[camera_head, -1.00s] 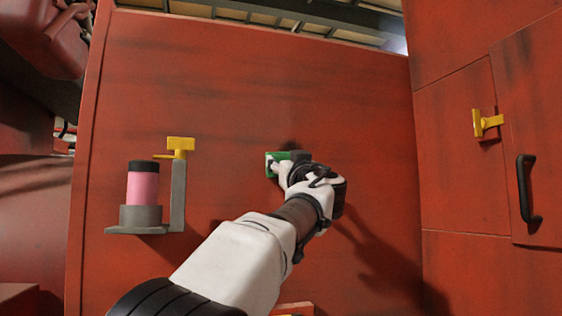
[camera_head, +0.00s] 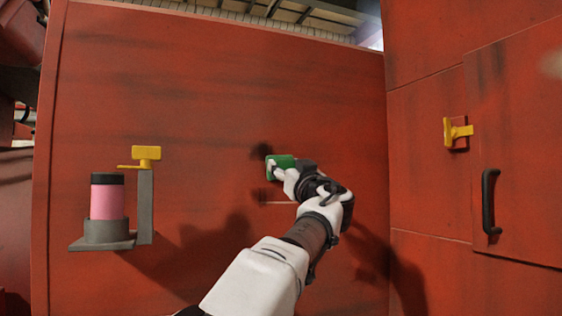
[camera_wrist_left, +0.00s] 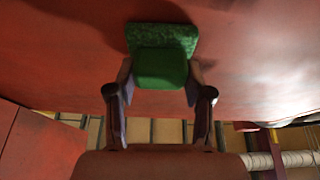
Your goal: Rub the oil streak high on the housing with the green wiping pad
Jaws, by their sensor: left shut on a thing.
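The green wiping pad (camera_head: 281,166) is in my left gripper (camera_head: 285,176), in front of the red housing panel (camera_head: 330,100). A dark smudge (camera_head: 259,152), which looks like the oil streak, is on the panel just left of the pad's upper edge. In the left wrist view the fingers (camera_wrist_left: 160,92) are shut on the pad's smooth green block (camera_wrist_left: 161,68), and its rough green face (camera_wrist_left: 162,38) is turned toward the red surface. I cannot tell whether it touches. My right gripper is not in view.
A grey bracket (camera_head: 146,205) with a yellow lever (camera_head: 146,154) and a pink canister (camera_head: 107,202) stick out at left. At right are a red door with a black handle (camera_head: 490,202) and a yellow latch (camera_head: 456,131).

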